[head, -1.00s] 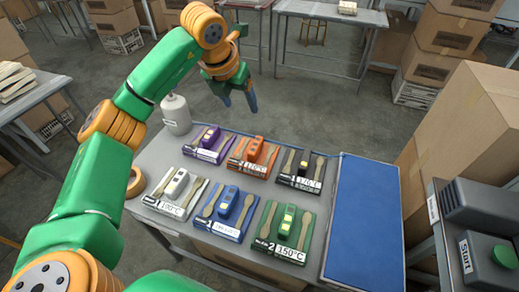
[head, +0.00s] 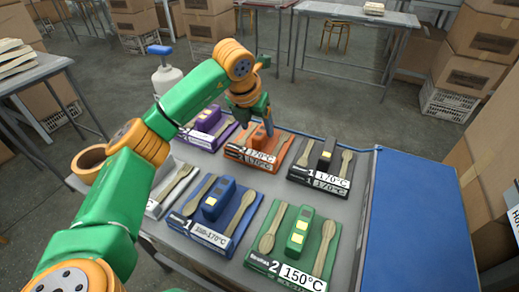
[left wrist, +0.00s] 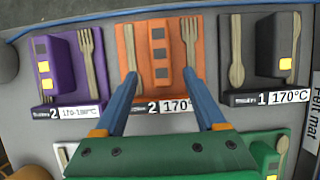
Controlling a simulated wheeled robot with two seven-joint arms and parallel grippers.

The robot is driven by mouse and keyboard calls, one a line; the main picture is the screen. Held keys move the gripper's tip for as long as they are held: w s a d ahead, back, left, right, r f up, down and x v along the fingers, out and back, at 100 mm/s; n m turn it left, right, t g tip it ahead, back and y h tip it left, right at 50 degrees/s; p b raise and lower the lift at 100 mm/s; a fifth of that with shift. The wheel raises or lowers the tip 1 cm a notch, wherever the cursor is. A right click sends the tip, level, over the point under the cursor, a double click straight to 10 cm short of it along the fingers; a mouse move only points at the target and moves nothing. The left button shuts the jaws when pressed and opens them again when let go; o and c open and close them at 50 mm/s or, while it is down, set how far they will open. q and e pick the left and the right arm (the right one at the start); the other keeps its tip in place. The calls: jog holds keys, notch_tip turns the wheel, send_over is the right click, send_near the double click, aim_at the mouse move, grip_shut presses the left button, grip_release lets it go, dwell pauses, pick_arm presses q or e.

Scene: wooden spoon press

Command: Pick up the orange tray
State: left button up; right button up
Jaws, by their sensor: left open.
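The orange tray (head: 243,155) is in the back row of the table, between the purple and black trays. It carries an orange block with three windows, a wooden fork and a 170°C label. It shows large in the left wrist view (left wrist: 129,38), with its label side toward my gripper. My left gripper (head: 268,128) is open and empty, above the orange tray. Its blue fingers (left wrist: 161,76) point at the tray, one fingertip on either side of the block. Contact with the tray cannot be told. My right gripper is not in view.
A purple tray (left wrist: 50,88) and a black tray (head: 317,170) flank the orange one closely. A blue tray (head: 242,223) and a green tray (head: 325,240) lie in front. A blue mat (head: 420,225) at right is empty. A white bottle (head: 167,78) stands at back left.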

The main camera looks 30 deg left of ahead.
aim_at(259, 134)
pick_arm(q)
jog(key=x, duration=0.4)
jog(key=shift+s+d+f, duration=0.1)
jog(key=shift+f, duration=0.2)
jog(key=shift+r, duration=0.1)
grip_shut()
